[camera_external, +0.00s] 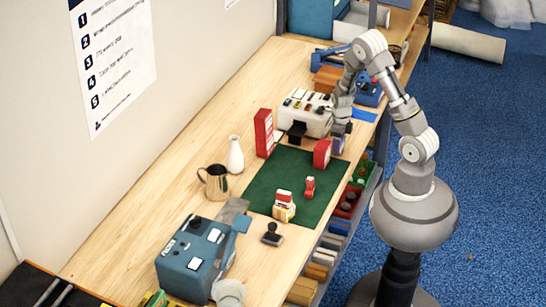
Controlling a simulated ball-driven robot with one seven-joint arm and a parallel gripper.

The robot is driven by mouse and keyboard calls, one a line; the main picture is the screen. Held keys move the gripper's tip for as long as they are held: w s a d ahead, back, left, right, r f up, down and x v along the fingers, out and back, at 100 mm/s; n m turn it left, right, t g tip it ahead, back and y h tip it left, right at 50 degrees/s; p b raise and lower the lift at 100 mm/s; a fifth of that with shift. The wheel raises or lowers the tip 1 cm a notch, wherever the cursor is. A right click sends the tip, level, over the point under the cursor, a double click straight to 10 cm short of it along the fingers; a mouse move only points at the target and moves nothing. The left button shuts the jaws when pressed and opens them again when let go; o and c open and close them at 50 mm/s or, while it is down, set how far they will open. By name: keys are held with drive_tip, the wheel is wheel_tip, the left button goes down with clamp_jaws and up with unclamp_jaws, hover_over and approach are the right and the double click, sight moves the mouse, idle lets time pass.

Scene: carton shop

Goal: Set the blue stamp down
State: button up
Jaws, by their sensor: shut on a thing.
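My gripper (338,132) points down at the far right corner of the green mat (262,188), behind a red box. It is shut on the blue stamp (338,146), which shows only as a small bluish-purple patch under the fingers. The fingers and the red box hide part of it. I cannot tell whether its underside touches the table.
The red box (322,154), a small red stamp (309,188) and a white-and-red carton (284,207) stand on the mat. A white machine (305,112) is left of my gripper. A blue sheet (364,115) lies to its right. A black stamp (272,235) stands nearer the front.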

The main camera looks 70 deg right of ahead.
drive_tip(key=shift+f, duration=0.3)
drive_tip(key=o, duration=1.1)
wheel_tip(320, 180, up, 12)
drive_tip(key=p, duration=0.5)
drive_tip(key=shift+r, duration=0.15)
